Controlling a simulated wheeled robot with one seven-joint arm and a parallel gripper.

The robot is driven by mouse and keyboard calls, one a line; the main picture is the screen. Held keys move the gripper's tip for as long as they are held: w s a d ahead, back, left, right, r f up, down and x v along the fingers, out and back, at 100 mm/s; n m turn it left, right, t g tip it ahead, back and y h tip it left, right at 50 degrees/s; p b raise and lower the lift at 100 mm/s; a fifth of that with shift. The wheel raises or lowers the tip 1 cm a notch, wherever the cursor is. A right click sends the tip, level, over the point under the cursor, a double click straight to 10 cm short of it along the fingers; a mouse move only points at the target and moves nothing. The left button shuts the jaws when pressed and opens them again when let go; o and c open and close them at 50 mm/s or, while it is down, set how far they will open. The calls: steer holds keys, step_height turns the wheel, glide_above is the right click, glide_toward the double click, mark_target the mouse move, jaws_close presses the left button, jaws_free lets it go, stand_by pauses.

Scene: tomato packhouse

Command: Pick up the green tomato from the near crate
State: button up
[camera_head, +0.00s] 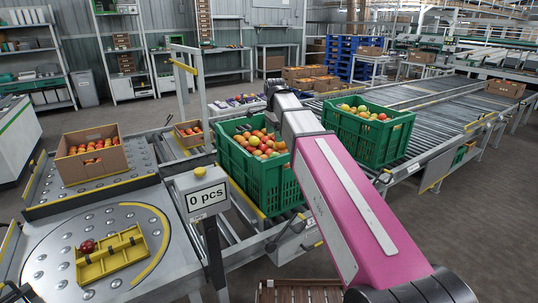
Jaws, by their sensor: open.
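The near green crate (266,190) stands in the middle on the roller conveyor, filled with red, orange and yellowish tomatoes (262,146). I cannot clearly single out a green tomato in it; my arm hides part of its right side. My arm reaches from the lower right, over the crate's right edge. The dark end of my arm with my gripper (270,118) is small and partly hidden, over the back of this crate. It is open, and no tomato shows in it.
A second green crate (373,143) of mixed tomatoes stands behind right on the conveyor. At left are a cardboard box of tomatoes (72,171), a yellow tray (112,259) with a dark red tomato (87,246), and a post display (207,196) reading "0 pcs".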

mark_target(275, 153)
steer(key=shift+w+a+f, duration=0.1)
steer(key=shift+w, duration=0.05)
steer(key=shift+f, duration=0.3)
steer(key=shift+w+f, duration=0.15)
steer(key=shift+f, duration=4.85)
steer(key=c, duration=0.8)
